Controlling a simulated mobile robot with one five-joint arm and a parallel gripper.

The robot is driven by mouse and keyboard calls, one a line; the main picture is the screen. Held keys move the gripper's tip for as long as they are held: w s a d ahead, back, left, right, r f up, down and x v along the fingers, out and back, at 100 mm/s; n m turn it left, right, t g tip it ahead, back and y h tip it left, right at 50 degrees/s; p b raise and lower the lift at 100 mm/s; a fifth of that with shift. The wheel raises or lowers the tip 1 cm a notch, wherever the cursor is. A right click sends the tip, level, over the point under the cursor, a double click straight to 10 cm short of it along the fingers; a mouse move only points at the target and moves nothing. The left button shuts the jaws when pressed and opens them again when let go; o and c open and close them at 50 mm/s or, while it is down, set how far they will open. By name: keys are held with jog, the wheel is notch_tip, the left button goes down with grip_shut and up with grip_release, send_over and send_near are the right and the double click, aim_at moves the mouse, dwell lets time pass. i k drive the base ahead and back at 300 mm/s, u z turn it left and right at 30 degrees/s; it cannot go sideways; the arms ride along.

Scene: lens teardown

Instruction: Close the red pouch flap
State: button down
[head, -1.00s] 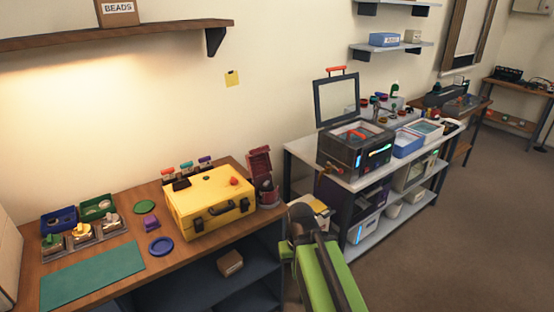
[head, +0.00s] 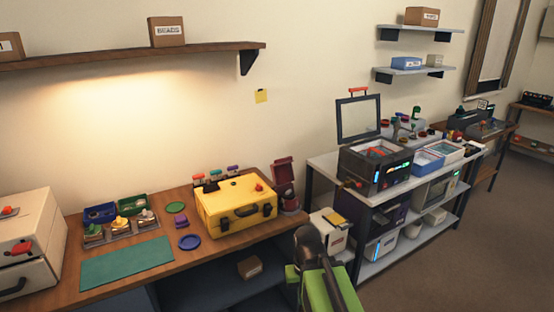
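A dark red flap (head: 283,171) stands raised at the right end of the wooden workbench, just right of the yellow case. Below it is a small dark red and grey body (head: 289,203), too small to make out clearly; I take the two to be the open red pouch. My green and dark arm reaches up from the bottom of the head view, and its end with my gripper (head: 308,243) is in front of the bench's right end, lower than the pouch in the picture and apart from it. The fingers are not clear, so I cannot tell whether they are open.
The yellow case (head: 236,207) stands closely left of the pouch. A green mat (head: 127,263), a blue disc (head: 190,242) and small trays lie farther left. A white bin (head: 330,235) stands between the bench and the metal rack (head: 385,192). The floor at right is clear.

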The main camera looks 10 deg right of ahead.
aim_at(282, 170)
jog(key=i, duration=0.8)
jog(key=z, duration=0.1)
jog(key=k, duration=0.5)
jog(key=u, duration=1.1)
jog(key=i, duration=0.25)
jog(key=z, duration=0.15)
